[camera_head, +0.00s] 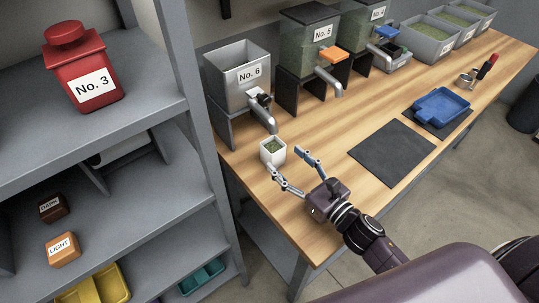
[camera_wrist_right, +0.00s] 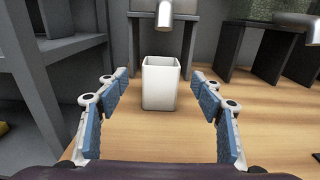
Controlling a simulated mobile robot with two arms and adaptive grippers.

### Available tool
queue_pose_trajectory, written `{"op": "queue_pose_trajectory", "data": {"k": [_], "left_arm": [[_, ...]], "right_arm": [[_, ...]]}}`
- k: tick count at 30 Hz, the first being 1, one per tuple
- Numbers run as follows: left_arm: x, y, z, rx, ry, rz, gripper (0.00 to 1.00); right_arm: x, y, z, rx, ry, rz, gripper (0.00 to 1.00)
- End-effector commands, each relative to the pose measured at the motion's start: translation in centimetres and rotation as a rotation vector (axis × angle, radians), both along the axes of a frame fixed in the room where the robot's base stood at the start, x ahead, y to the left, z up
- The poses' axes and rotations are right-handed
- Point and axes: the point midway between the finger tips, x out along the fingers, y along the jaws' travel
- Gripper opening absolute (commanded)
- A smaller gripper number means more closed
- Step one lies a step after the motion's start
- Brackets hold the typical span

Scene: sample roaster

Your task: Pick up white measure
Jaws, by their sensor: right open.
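The white measure (camera_head: 272,152) is a small square white cup standing upright on the wooden table, below the spout of the No. 6 bin. Green beans show inside it in the head view. In the right wrist view the measure (camera_wrist_right: 160,84) stands ahead, centred between the fingers. My right gripper (camera_head: 292,169) is open and empty, its blue-padded fingers spread on the near side of the measure. In the right wrist view the gripper (camera_wrist_right: 161,98) has a gap on both sides of the measure. My left gripper does not show.
The No. 6 bin (camera_head: 238,81) and its spout (camera_head: 264,116) stand just behind and above the measure. A dark mat (camera_head: 392,152) and a blue tray (camera_head: 441,106) lie to the right. A grey shelf with a red No. 3 canister (camera_head: 80,72) stands left.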

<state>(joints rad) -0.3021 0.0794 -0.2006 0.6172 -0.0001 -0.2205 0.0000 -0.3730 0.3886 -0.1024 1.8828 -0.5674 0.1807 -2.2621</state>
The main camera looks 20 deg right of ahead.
Motion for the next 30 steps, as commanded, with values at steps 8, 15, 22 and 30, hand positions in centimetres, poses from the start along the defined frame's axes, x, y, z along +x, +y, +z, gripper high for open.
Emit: {"op": "queue_pose_trajectory", "data": {"k": [8,15,22,30], "left_arm": [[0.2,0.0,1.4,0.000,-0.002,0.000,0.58],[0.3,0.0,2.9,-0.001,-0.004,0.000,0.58],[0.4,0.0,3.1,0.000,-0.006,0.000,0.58],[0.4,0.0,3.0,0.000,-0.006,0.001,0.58]], "right_arm": [[2.6,0.9,0.7,0.002,-0.002,0.001,0.61],[5.8,1.9,1.0,0.002,-0.002,0.000,0.61],[6.7,2.3,0.7,0.002,0.001,0.001,0.61],[6.7,2.3,0.7,0.001,0.000,0.001,0.48]]}}
